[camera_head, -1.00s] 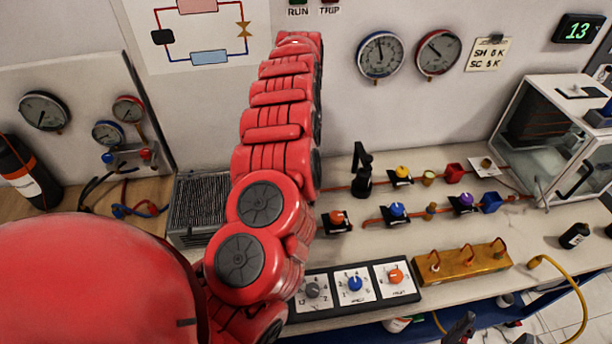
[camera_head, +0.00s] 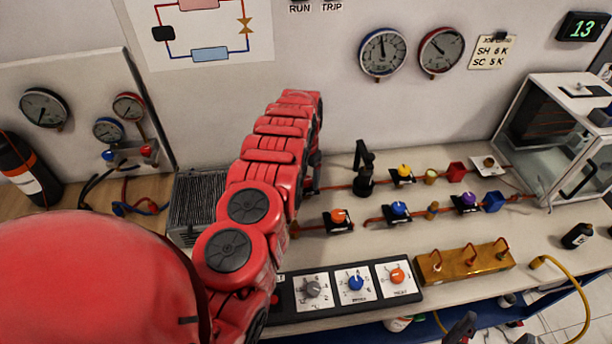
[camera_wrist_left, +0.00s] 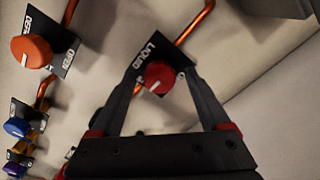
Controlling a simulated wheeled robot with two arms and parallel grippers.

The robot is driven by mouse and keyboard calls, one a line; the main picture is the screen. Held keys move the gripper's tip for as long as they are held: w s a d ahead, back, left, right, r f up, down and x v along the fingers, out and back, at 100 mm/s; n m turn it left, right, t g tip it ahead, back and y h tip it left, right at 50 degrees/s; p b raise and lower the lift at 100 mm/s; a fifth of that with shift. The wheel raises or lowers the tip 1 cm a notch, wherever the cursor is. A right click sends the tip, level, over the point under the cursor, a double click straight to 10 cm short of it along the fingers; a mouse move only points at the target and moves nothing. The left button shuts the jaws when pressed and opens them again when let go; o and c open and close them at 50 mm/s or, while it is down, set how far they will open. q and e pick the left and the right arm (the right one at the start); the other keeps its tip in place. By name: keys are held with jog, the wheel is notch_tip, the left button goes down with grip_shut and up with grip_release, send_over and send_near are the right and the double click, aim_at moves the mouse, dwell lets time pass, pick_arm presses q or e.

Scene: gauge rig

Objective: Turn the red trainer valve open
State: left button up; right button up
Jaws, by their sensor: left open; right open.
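The red valve knob (camera_wrist_left: 160,76), with a white pointer mark, sits on a black plate (camera_wrist_left: 150,52) lettered LIQUID in the left wrist view. A copper pipe (camera_wrist_left: 196,20) leads off it. My left gripper (camera_wrist_left: 159,82) is open, with a fingertip on either side of the knob; I cannot tell whether they touch it. In the head view my red left arm hides this valve and the gripper. My right gripper (camera_head: 492,333) is open and empty at the bottom edge, partly cut off, well away from the valve.
An orange valve (camera_head: 338,216) stands close to my left arm. Blue (camera_head: 399,209), purple (camera_head: 467,200) and yellow (camera_head: 404,170) knobs sit further right. A dial panel (camera_head: 345,290) and a brass manifold (camera_head: 465,262) line the bench front. Gauges hang on the wall.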

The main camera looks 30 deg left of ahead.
pick_arm(q)
grip_shut()
dwell(0.4)
